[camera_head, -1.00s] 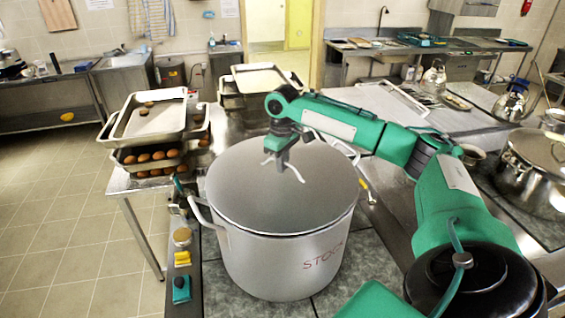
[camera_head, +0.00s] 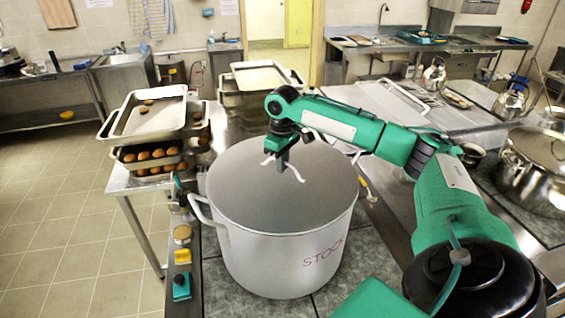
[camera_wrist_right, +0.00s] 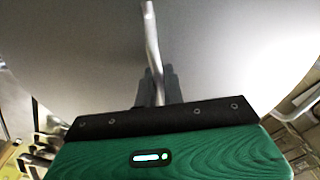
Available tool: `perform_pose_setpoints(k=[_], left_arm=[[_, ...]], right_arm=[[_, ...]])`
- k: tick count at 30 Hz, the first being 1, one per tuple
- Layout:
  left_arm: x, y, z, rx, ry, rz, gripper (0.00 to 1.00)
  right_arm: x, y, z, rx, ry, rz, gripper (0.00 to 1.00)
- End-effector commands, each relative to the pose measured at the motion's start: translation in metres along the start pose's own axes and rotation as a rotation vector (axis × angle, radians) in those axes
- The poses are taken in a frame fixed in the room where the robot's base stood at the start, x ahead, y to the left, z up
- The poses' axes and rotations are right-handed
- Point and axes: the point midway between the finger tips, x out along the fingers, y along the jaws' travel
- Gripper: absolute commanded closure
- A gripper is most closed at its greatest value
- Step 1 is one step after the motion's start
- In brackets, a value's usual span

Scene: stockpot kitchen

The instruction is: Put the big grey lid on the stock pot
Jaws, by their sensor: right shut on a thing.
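The stock pot (camera_head: 280,268) is a large pale metal pot with red lettering on its front, standing on the counter. The big grey lid (camera_head: 245,195) spans the pot's mouth, about level with the rim. I cannot tell whether it rests fully on the rim. My right gripper (camera_head: 283,165) is above the lid's middle, shut on its thin pale handle. In the right wrist view, the handle (camera_wrist_right: 152,45) runs into the jaws (camera_wrist_right: 158,88), with the grey lid surface behind. The pot's inside is hidden. My left gripper is not in view.
Stacked trays with brown eggs (camera_head: 150,155) stand on the table to the left. More trays (camera_head: 262,78) are behind the pot. A shiny pot (camera_head: 535,180) sits at the right. Small yellow (camera_head: 182,256) and teal items lie by the pot's left side.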

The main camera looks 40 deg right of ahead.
Motion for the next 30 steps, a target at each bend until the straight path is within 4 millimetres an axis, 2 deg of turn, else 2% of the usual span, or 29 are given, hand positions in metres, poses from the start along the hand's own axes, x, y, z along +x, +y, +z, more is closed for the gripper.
perform_pose_setpoints(k=[1, 3, 6, 14, 19, 23, 29, 30], left_arm=[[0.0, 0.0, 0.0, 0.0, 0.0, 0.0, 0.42], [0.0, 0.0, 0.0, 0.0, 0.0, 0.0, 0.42], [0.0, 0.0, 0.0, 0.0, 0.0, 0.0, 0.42], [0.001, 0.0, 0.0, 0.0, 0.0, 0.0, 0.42], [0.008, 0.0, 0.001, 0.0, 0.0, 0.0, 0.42], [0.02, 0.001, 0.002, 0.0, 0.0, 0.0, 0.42], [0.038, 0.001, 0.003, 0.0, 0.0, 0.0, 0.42], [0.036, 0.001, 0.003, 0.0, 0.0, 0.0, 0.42]], right_arm=[[-0.002, 0.0, 0.0, 0.0, 0.003, 0.0, 1.0], [-0.002, 0.0, 0.0, 0.0, 0.003, 0.0, 0.81], [-0.001, 0.0, 0.0, 0.0, 0.002, 0.0, 0.65], [0.001, 0.0, 0.0, 0.0, -0.001, 0.0, 0.65], [-0.011, 0.0, -0.001, 0.0, 0.004, -0.001, 0.65], [-0.035, 0.0, -0.002, 0.0, 0.007, 0.0, 0.65], [-0.083, -0.001, -0.001, -0.001, 0.008, 0.0, 0.65], [-0.093, 0.0, -0.001, 0.0, 0.007, 0.0, 0.65]])
